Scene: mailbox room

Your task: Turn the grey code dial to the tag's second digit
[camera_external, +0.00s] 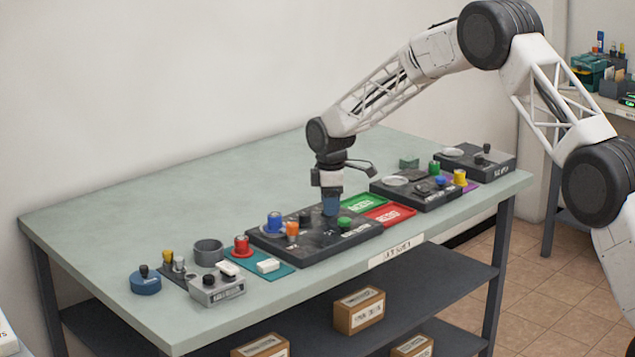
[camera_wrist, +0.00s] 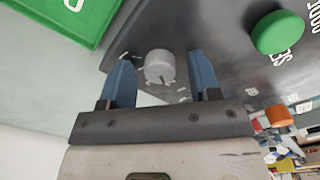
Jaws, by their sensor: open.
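The grey code dial (camera_wrist: 160,67) shows in the wrist view as a small round light-grey knob with a dark mark on its face, on a dark panel (camera_wrist: 215,35). Small white marks surround it, too small to read. My gripper (camera_wrist: 163,68) is open, with one blue finger on each side of the dial. I cannot tell whether the fingers touch it. In the external view my gripper (camera_external: 331,207) points down over the dark panel (camera_external: 330,243) and hides the dial. I cannot make out a tag with readable digits.
A green knob (camera_wrist: 278,32) stands on the same panel, right of the dial. A green tray (camera_external: 363,204) and a red tray (camera_external: 389,215) lie beside the panel. Orange (camera_external: 292,229) and blue (camera_external: 274,222) knobs stand at its left. The table's back left is clear.

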